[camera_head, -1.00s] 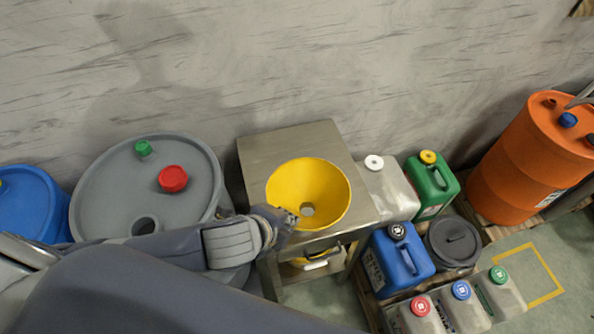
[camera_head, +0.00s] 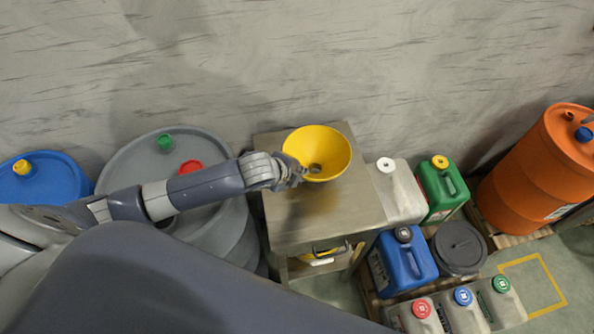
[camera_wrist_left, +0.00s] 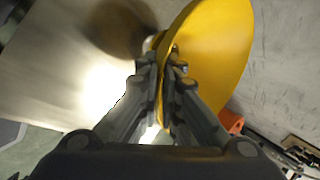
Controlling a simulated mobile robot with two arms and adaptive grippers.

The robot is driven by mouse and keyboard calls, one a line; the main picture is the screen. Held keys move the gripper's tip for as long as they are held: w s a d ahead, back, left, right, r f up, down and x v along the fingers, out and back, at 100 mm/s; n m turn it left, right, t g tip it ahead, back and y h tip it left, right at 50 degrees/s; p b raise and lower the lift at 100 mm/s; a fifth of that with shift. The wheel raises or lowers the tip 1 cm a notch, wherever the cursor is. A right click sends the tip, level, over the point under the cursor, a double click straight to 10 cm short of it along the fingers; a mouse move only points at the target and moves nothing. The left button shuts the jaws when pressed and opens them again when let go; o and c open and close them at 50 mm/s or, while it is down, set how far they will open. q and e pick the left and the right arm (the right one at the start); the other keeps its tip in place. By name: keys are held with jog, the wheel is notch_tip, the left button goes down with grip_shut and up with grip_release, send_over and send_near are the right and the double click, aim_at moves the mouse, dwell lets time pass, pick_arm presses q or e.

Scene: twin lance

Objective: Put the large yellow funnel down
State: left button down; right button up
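The large yellow funnel (camera_head: 322,148) is over the back part of the steel table (camera_head: 345,217), its wide mouth facing up and tilted. My left gripper (camera_head: 298,172) is at the funnel's lower left side. My right gripper is not in view.
A grey drum (camera_head: 215,230) with red and green caps stands left of the table. A white canister (camera_head: 400,195) and green canister (camera_head: 437,190) stand to its right, with a blue canister (camera_head: 403,265) in front. The table's front part is clear.

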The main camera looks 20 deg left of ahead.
pick_arm(q)
jog(key=shift+f, duration=0.45)
jog(key=c, duration=1.8)
grip_release()
jog(key=shift+f, duration=0.15)
jog(key=v, duration=1.2)
jog(key=shift+b, duration=0.45)
